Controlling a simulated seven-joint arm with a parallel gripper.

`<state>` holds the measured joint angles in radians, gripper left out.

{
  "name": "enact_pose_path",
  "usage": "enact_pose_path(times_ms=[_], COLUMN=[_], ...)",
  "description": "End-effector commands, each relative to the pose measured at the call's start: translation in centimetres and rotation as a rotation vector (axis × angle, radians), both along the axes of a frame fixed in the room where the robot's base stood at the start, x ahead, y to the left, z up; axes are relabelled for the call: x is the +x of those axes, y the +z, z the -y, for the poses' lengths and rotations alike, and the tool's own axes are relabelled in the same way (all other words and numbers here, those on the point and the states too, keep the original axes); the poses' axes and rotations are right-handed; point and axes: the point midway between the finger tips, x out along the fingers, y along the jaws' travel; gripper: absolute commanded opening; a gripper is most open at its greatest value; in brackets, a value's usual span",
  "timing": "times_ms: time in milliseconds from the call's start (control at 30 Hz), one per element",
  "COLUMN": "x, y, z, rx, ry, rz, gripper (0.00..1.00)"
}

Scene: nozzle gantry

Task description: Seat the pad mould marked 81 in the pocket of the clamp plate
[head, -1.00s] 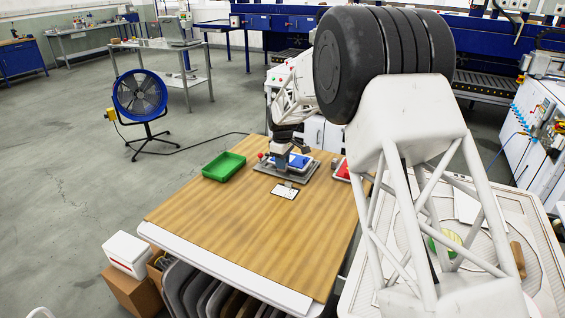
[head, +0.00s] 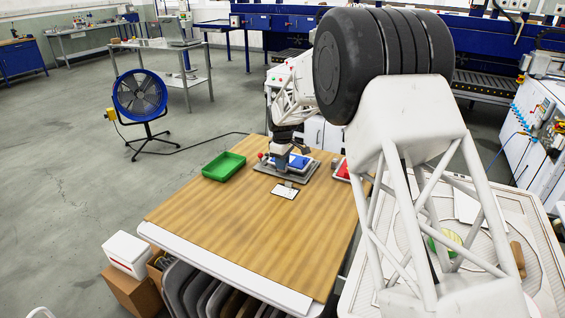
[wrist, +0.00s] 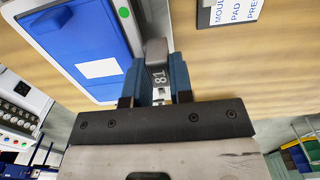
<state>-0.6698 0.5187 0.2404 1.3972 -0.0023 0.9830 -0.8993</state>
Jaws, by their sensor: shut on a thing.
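My gripper (wrist: 158,78) is shut on a grey piece marked 81 (wrist: 157,62), the pad mould's marked part, between its two dark blue fingers. Right next to it, in the wrist view, is a blue slab (wrist: 70,35) with a white label, inside a white rim with a green dot. I cannot tell whether the grey piece is joined to it. In the head view my gripper (head: 281,158) is low over the grey clamp plate (head: 268,168), which bears the blue slab (head: 297,161). The pocket and the mould's seating are hidden.
A green tray (head: 224,167) stands to the left on the wooden table (head: 245,225). A white card (head: 285,192) lies in front of the plate; its printed text shows in the wrist view (wrist: 236,10). A red item (head: 343,172) is at the right. The table's front is clear.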

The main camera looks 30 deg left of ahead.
Motion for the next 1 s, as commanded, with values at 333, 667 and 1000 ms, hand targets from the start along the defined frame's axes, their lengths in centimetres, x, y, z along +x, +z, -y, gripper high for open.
enact_pose_path(times_ms=[333, 667, 1000], x=[0.0, 0.0, 0.0], y=[-0.4, -0.8, -1.3], z=[0.0, 0.0, 0.0], rx=[0.001, 0.001, 0.001], ry=[0.000, 0.000, 0.000], rz=[0.001, 0.001, 0.001], gripper=[0.00, 0.00, 0.00])
